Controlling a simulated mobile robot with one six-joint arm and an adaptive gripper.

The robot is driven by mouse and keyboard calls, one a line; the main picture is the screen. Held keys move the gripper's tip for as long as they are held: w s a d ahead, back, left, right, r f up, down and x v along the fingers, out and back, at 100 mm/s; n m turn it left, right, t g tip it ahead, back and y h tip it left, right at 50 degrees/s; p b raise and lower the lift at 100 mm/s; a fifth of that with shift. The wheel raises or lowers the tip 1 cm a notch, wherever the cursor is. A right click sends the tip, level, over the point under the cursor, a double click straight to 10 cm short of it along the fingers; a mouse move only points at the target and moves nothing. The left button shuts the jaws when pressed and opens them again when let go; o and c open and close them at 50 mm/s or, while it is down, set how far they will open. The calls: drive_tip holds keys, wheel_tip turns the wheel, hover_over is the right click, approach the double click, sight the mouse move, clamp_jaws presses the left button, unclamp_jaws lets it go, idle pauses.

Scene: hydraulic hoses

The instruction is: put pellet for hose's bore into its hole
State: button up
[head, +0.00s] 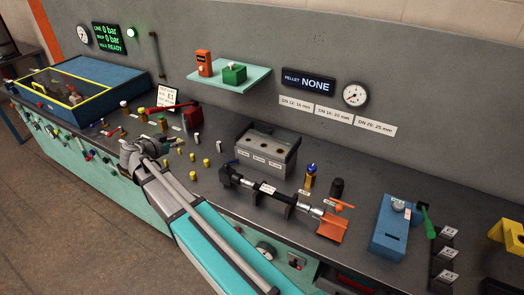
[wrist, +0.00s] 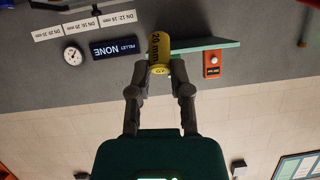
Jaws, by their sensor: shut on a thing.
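My gripper (wrist: 159,80) is shut on a yellow pellet (wrist: 159,52) marked 20 mm, seen in the wrist view. In the head view my arm reaches over the left middle of the bench; I cannot make out the fingertips or the held pellet there. A grey block (head: 283,165) with round holes in its top and labels on its front stands on the bench, right of my arm's end and apart from it. A dark hose assembly (head: 246,184) with a white tag lies in front of the block; the tag is too small to read.
The display (head: 308,82) above reads PELLET NONE. A wall shelf (head: 228,78) carries an orange and a green box. Small yellow pieces (head: 206,162) stand near my arm. A blue box (head: 391,230) stands at right.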

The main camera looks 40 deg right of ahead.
drive_tip(key=shift+d, duration=0.1)
drive_tip(key=s+d+m+g+y+p, duration=0.3)
drive_tip(key=s+d, duration=0.6)
drive_tip(key=d, duration=0.5)
drive_tip(key=s+d+m+g+y+p, duration=0.4)
drive_tip(key=s+d, duration=0.6)
drive_tip(key=d, duration=0.5)
drive_tip(key=shift+p, duration=1.1)
drive_tip(key=w+d+f+b, duration=0.1)
drive_tip(key=w+f+b, duration=0.1)
drive_tip(key=w, duration=0.1)
drive_tip(key=w+d+f+b, duration=0.2)
drive_tip(key=w+f+b, duration=0.1)
drive_tip(key=w, duration=0.1)
drive_tip(key=w+d+f+b, duration=0.2)
drive_tip(key=w+f+b, duration=0.1)
drive_tip(key=w, duration=0.1)
drive_tip(key=shift+w, duration=0.1)
drive_tip(key=shift+w+d+f+b, duration=0.15)
drive_tip(key=shift+w+f+b, duration=0.35)
drive_tip(key=shift+f+b, duration=0.05)
